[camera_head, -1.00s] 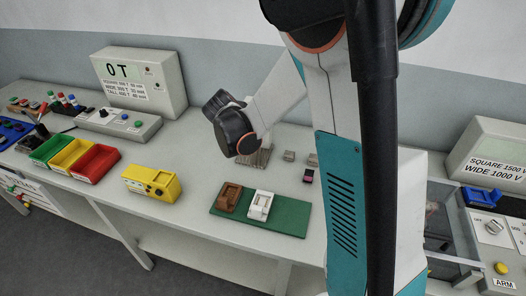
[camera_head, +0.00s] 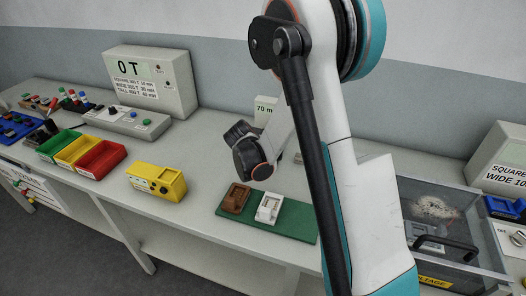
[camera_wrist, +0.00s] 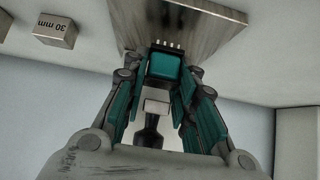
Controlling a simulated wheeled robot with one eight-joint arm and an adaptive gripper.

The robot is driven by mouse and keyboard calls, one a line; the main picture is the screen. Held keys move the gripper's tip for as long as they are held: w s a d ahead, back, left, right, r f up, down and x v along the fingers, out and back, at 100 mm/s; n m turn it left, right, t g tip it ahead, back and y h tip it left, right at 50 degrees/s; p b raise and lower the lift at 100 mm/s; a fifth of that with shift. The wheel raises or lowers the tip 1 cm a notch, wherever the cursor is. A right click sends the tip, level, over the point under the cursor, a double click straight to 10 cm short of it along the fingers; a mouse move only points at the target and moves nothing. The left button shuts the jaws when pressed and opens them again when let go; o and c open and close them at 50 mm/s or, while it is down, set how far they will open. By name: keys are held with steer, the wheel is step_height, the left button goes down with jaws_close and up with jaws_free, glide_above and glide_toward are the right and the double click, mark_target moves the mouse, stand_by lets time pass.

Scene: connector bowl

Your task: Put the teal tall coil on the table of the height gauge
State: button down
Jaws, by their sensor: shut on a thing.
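The teal tall coil (camera_wrist: 165,65) is held between the fingers of my gripper (camera_wrist: 167,82) in the wrist view. Its row of pale pins points to the top of that picture, against or just short of a brushed metal plate (camera_wrist: 215,22), which looks like the table of the height gauge. I cannot tell whether they touch. In the head view the gauge's display (camera_head: 264,107) reads 70 and stands behind my arm. The gauge's table, my gripper and the coil are hidden there.
A metal block marked 30 mm (camera_wrist: 54,30) lies beside the plate. In the head view, a green mat (camera_head: 291,221) carries brown (camera_head: 235,198) and white (camera_head: 269,208) holders. A yellow box (camera_head: 157,182) and coloured bins (camera_head: 100,159) stand left. A clear-lidded case (camera_head: 450,235) stands right.

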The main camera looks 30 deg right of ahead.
steer(key=shift+w+d+f+b, duration=0.1)
steer(key=shift+w+f+b, duration=0.15)
steer(key=shift+f, duration=0.35)
steer(key=shift+s, duration=0.1)
steer(key=shift+f, duration=0.2)
steer(key=c, duration=1.3)
jaws_free()
steer(key=shift+r, duration=0.1)
